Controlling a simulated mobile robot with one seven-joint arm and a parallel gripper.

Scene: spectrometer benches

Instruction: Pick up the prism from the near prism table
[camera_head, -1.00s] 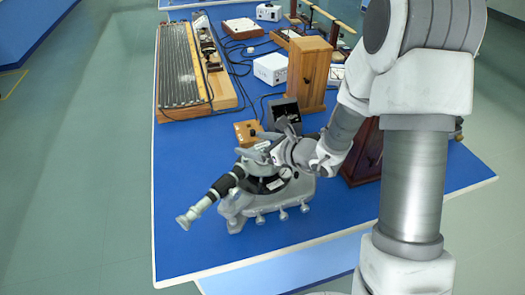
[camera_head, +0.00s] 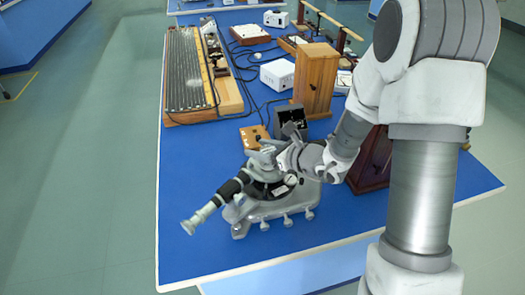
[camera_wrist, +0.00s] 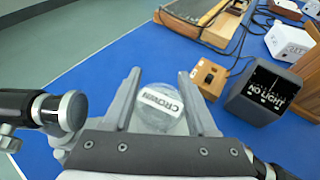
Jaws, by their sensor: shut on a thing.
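The prism (camera_wrist: 161,103) shows in the wrist view as a greyish piece with a white "CROWN" label, between the two fingers of my gripper (camera_wrist: 157,85). My gripper is shut on it. A rounded grey shape surrounds the label; I cannot tell where the prism ends and the prism table begins, nor whether they touch. In the head view my gripper (camera_head: 262,158) is low over the grey spectrometer (camera_head: 268,210) at the near end of the blue bench, and the prism is hidden there.
The spectrometer's telescope tube (camera_head: 213,205) points to the near left. Behind it stand a wooden box (camera_head: 252,136), a dark meter box (camera_wrist: 262,92) reading "NO LIGHT" and a tall wooden box (camera_head: 313,80). Cables cross the bench (camera_head: 190,170), whose left part is clear.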

